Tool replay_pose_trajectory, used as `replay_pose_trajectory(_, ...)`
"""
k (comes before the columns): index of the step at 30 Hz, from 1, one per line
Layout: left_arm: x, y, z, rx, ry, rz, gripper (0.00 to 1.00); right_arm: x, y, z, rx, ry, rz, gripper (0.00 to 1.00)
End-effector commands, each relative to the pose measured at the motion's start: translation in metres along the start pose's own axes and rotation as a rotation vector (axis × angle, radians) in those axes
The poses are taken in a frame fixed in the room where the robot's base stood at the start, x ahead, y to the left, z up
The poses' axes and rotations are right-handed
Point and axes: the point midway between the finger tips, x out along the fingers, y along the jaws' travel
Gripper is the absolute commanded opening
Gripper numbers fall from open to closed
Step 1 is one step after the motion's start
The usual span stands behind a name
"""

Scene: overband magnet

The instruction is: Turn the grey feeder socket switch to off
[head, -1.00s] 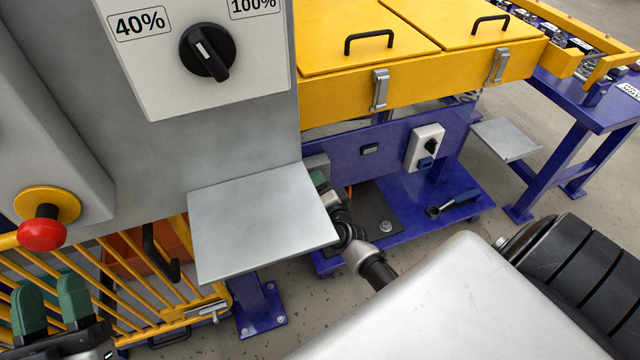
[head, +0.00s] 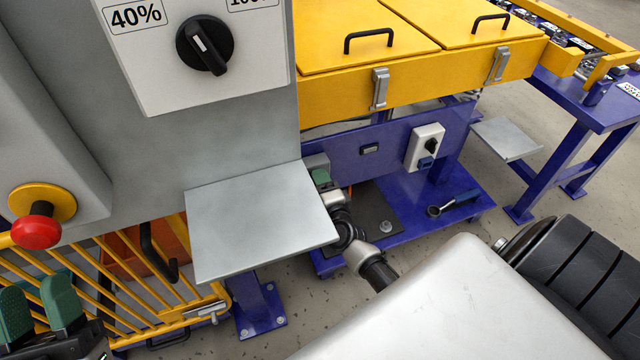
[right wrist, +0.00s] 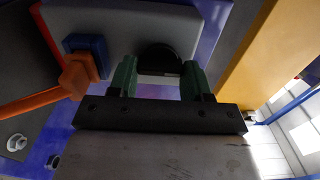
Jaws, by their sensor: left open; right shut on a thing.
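The grey feeder socket box (head: 315,162) is mostly hidden behind a grey shelf in the head view. In the right wrist view the grey box (right wrist: 120,40) faces me with a round black switch knob (right wrist: 158,58) and a blue socket (right wrist: 88,46) with an orange plug (right wrist: 78,72). My right gripper (right wrist: 158,80) has its green fingers on either side of the knob and is shut on it. Which way the knob points cannot be told. In the head view one green finger of my right gripper (head: 321,178) shows beside the box. My left gripper (head: 38,300) is open and empty at lower left.
The grey shelf (head: 260,220) juts out left of my right gripper. A white socket box (head: 425,147) is on the blue frame to the right. A large black dial (head: 205,45) and a red button (head: 37,232) are at left. A wrench (head: 453,204) lies on the blue base.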

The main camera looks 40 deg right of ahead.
Motion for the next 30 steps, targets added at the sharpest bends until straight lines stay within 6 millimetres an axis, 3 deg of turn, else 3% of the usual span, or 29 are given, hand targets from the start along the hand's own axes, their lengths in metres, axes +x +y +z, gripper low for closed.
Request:
replay_pose_trajectory(5, -0.001, 0.0, 0.001, -0.001, -0.003, -0.001, 0.43, 0.0, 0.001, -0.001, -0.001, 0.002, 0.001, 0.25)
replay_pose_trajectory(6, -0.001, 0.0, 0.001, -0.001, -0.005, -0.001, 0.43, 0.0, 0.001, -0.001, -0.001, 0.002, 0.001, 0.55)
replay_pose_trajectory(10, -0.002, 0.0, 0.002, -0.002, -0.012, -0.002, 0.43, 0.0, 0.001, -0.001, -0.001, 0.001, 0.001, 0.74)
replay_pose_trajectory(20, -0.003, 0.0, 0.003, -0.003, -0.025, -0.003, 0.43, -0.004, 0.0, 0.0, -0.002, 0.0, 0.001, 0.74)
replay_pose_trajectory(26, -0.002, -0.003, 0.019, 0.004, -0.164, -0.01, 0.43, -0.031, -0.001, 0.0, -0.001, -0.001, 0.004, 0.74)
replay_pose_trajectory(30, -0.005, -0.006, 0.034, 0.01, -0.299, -0.015, 0.43, -0.062, 0.0, -0.001, -0.003, 0.0, 0.005, 0.74)
